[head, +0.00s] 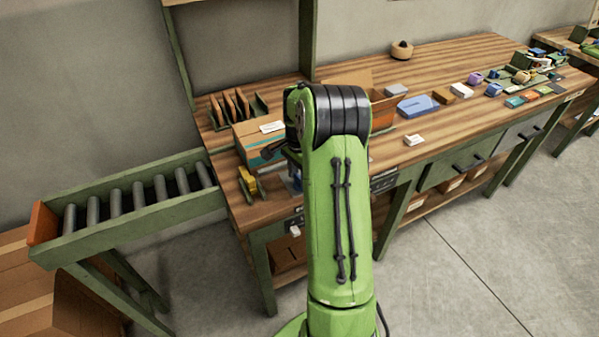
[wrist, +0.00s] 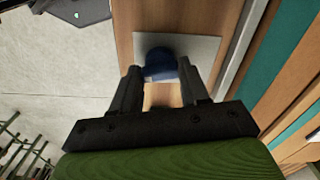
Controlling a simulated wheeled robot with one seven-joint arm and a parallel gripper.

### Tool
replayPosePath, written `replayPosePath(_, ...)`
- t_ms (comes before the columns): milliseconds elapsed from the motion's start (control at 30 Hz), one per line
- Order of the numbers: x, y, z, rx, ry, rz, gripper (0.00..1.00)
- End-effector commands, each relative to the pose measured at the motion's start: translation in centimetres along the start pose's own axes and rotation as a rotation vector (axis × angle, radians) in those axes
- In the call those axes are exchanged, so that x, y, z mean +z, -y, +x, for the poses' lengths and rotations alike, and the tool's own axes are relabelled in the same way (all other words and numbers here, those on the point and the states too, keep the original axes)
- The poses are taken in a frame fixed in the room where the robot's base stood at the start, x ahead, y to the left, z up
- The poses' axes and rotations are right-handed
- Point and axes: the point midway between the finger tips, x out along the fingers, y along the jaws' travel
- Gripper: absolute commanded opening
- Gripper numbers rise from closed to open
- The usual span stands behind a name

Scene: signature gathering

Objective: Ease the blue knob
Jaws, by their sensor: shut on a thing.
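The blue knob (wrist: 158,57) shows in the wrist view, dark and rounded, in front of a pale grey plate (wrist: 205,48) on a wooden surface. My gripper (wrist: 159,70) has one black finger on each side of the knob and is shut on it. The fingers cover parts of the knob's sides, and its base is hidden. In the head view my green arm hides most of the gripper and the knob's surroundings near the bench's left end.
The wooden workbench (head: 470,75) carries a cardboard box with teal stripes (head: 262,152), a yellow tool (head: 248,184), a blue tray (head: 416,106) and a white block (head: 413,140). A roller conveyor (head: 140,200) adjoins the left end. Open floor (head: 470,250) lies at the right front.

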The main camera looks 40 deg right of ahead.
Motion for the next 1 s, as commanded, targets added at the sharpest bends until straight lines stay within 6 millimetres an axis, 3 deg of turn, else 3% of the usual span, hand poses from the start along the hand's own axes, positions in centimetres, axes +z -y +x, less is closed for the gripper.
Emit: replayPosePath(1000,-0.03,0.06,-0.19,-0.001,-0.003,-0.955,0.14)
